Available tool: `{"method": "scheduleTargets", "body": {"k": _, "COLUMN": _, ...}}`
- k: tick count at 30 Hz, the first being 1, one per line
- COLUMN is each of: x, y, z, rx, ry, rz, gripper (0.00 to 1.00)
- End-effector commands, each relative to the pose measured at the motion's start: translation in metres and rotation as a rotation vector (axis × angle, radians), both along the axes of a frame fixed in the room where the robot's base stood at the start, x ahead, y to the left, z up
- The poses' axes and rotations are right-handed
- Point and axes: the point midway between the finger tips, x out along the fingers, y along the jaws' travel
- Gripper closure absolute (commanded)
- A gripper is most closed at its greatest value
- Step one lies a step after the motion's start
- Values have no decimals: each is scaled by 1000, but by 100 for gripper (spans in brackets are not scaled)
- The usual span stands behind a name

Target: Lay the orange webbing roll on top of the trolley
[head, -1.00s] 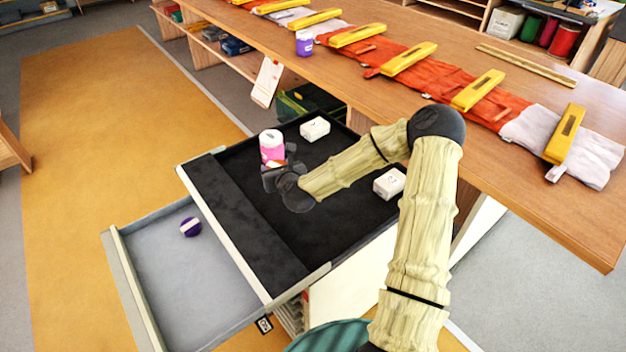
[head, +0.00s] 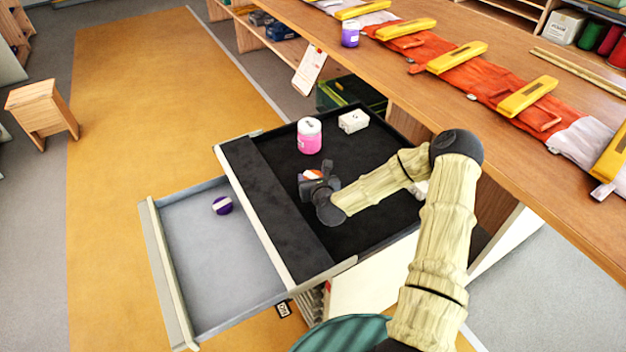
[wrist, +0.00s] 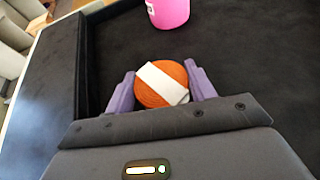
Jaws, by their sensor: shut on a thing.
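The orange webbing roll (wrist: 161,84) with a white band sits between the two fingers of my gripper (wrist: 161,90) in the wrist view. The fingers are shut on it. In the head view the roll (head: 312,174) shows only in part, beside my dark gripper (head: 318,182). The gripper is over the black top of the trolley (head: 268,172), left of its middle. I cannot tell whether the roll touches the top.
A pink jar (head: 309,138) with a white lid and a white box (head: 353,121) stand on the trolley top. An open drawer (head: 190,268) juts out at left with a purple roll (head: 222,205) in it. The long workbench (head: 420,88) is close behind.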

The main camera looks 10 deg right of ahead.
Motion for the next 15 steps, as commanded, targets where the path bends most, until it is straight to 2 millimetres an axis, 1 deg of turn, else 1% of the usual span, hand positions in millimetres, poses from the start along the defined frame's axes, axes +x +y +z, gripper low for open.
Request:
{"method": "scheduleTargets", "body": {"k": 1, "x": 0, "y": 1, "z": -6, "rx": 0, "ry": 0, "rz": 1, "gripper": 68}}
{"method": "scheduleTargets", "body": {"k": 3, "x": 0, "y": 0, "z": -10, "rx": 0, "ry": -1, "rz": 1, "gripper": 68}}
{"method": "scheduleTargets", "body": {"k": 10, "x": 0, "y": 1, "z": -10, "rx": 1, "ry": -1, "rz": 2, "gripper": 68}}
{"method": "scheduleTargets", "body": {"k": 14, "x": 0, "y": 2, "z": -14, "rx": 1, "ry": -1, "rz": 3, "gripper": 68}}
{"method": "scheduleTargets", "body": {"k": 15, "x": 0, "y": 2, "z": -13, "rx": 0, "ry": -1, "rz": 3, "gripper": 40}}
